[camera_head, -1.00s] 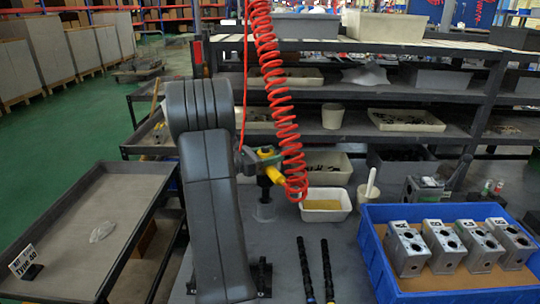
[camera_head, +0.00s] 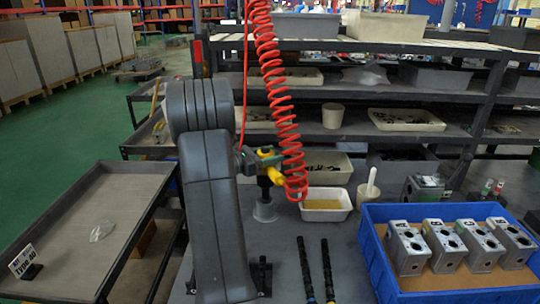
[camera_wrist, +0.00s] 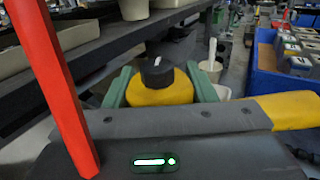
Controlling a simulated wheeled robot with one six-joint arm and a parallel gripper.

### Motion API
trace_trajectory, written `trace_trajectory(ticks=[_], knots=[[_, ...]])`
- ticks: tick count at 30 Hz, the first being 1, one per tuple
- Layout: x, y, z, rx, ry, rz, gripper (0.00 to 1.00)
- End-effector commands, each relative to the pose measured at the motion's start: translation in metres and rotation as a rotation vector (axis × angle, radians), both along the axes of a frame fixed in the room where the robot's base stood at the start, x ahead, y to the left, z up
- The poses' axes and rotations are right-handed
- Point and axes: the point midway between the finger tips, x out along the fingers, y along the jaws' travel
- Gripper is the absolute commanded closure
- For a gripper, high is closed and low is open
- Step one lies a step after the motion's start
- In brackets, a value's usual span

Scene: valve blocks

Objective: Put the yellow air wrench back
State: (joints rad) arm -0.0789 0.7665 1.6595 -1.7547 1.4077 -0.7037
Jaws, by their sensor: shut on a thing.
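The yellow air wrench (camera_head: 272,172) hangs at the lower end of a red coiled hose (camera_head: 280,100), with its black nose pointing down. My gripper (camera_head: 255,160) is shut on the wrench. In the wrist view, its green fingers (camera_wrist: 162,88) stand on both sides of the yellow body (camera_wrist: 160,94) with its black cap, and the yellow handle (camera_wrist: 290,110) sticks out to the right. A clear cone-shaped holder (camera_head: 264,210) stands on the bench straight below the nose. The nose's lower end looks at or just above the holder's top; I cannot tell whether it is inside.
A blue crate (camera_head: 373,262) with several grey valve blocks (camera_head: 408,248) stands at the right. A white tray of yellow stuff (camera_head: 325,215) and a white cup (camera_head: 367,197) are close to the holder. Two black rods (camera_head: 328,268) lie in front. A shelf rack (camera_head: 345,135) stands behind.

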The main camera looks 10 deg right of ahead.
Motion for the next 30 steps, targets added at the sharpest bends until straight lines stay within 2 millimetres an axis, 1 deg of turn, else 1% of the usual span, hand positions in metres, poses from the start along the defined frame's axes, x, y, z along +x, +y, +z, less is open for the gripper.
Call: trace_trajectory(ticks=[30], knots=[[0.000,0.000,-0.020,-0.003,-0.004,0.000,0.86]])
